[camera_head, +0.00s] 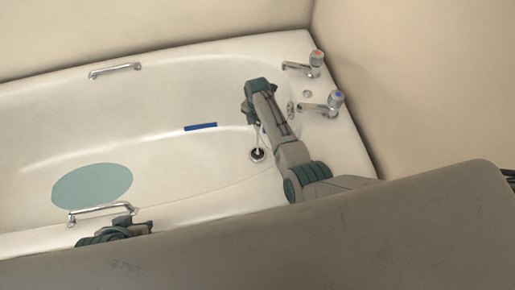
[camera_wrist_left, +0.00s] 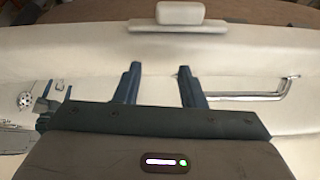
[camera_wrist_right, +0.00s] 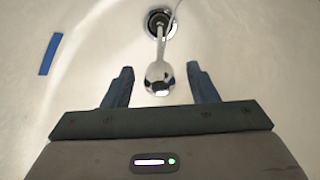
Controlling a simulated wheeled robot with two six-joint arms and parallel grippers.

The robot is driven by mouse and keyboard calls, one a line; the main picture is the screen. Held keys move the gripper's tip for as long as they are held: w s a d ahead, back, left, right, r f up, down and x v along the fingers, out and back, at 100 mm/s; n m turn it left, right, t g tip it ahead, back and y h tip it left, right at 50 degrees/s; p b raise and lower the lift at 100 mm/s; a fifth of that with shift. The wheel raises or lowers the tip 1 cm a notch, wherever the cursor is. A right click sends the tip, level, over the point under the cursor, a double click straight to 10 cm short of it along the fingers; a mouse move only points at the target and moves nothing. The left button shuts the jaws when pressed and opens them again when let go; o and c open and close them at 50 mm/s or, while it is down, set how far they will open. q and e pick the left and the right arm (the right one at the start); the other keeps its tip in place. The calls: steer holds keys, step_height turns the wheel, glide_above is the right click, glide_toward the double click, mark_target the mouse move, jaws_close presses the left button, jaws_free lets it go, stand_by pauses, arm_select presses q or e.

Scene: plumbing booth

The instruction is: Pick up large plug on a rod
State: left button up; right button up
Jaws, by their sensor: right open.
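The plug on a rod stands in the dark drain hole of the bath. In the right wrist view its thin metal rod (camera_wrist_right: 161,45) rises from the drain to a shiny rounded knob (camera_wrist_right: 160,76) between my open fingers, with a gap on both sides. In the head view the rod (camera_head: 258,143) shows below my right gripper (camera_head: 250,118), which hangs over the drain end of the bath. My left gripper (camera_wrist_left: 160,70) is open and empty near the bath's near side rim; in the head view its fingers are mostly hidden.
Two taps (camera_head: 325,104) stand on the right rim. A blue strip (camera_head: 201,127) and a pale teal oval (camera_head: 92,186) lie in the bath. Grab rails are on the far side (camera_head: 115,70) and near side (camera_head: 100,209). The bath floor around the drain is clear.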

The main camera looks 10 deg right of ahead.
jaws_close()
steer(key=shift+r, duration=0.1)
